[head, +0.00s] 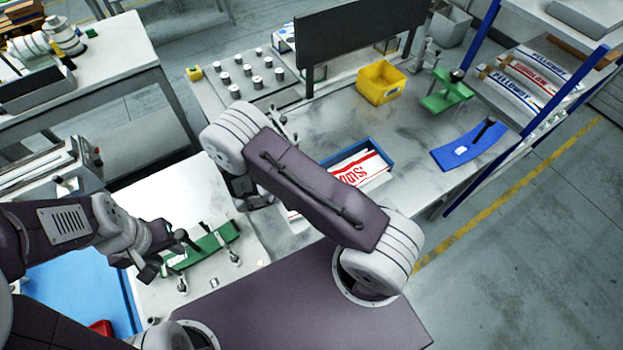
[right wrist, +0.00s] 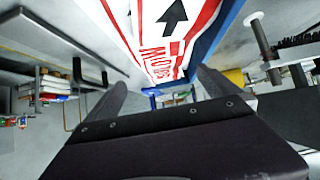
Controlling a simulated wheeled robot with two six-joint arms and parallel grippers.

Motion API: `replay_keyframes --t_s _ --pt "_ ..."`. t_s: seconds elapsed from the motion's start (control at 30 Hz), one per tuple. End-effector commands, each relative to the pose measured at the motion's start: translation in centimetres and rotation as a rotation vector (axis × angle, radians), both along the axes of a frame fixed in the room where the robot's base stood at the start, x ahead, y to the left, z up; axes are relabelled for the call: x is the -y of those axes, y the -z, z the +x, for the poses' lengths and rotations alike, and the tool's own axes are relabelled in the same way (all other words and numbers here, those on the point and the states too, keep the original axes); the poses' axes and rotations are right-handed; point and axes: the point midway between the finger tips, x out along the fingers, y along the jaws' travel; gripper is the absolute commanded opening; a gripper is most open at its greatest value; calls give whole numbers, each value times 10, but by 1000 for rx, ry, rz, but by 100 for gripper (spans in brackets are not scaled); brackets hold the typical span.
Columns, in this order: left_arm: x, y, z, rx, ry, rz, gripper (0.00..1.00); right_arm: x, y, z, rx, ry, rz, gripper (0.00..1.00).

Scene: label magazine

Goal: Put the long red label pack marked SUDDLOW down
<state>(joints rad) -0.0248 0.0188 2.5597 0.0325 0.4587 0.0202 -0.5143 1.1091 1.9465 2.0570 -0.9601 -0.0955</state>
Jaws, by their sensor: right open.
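A long white label pack with red bands and red lettering (head: 352,172) lies at the blue tray (head: 372,143), partly hidden behind my right arm. In the right wrist view the pack (right wrist: 172,40) runs away beyond the fingers, with a black arrow and red letters ending in LOW. My right gripper (right wrist: 165,84) is open, its two fingers apart on either side of the pack's near end; contact cannot be told. In the head view it is mostly hidden behind its arm. My left gripper (head: 162,262) is beside a green fixture (head: 208,247); its jaw gap is unclear.
A shelf at the right holds a red-lettered SUDDLOW pack (head: 531,73) between blue-lettered packs. A yellow bin (head: 381,82), a green stand (head: 446,92) and a blue curved plate (head: 470,147) stand on the bench. A dark panel (head: 358,38) rises behind.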

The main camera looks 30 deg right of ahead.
Motion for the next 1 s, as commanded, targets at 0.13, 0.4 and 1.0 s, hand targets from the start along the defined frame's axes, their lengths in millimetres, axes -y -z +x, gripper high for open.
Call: replay_keyframes --t_s 0.13,0.4,1.0 --pt "0 -14 0 -1 0 0 36 -5 -6 -1 0 0 0 100" --pt "0 -13 0 -1 0 0 36 -15 -12 32 40 -104 104 100" --pt "0 -13 0 -1 0 0 36 -47 -158 -66 -597 -1369 636 100"
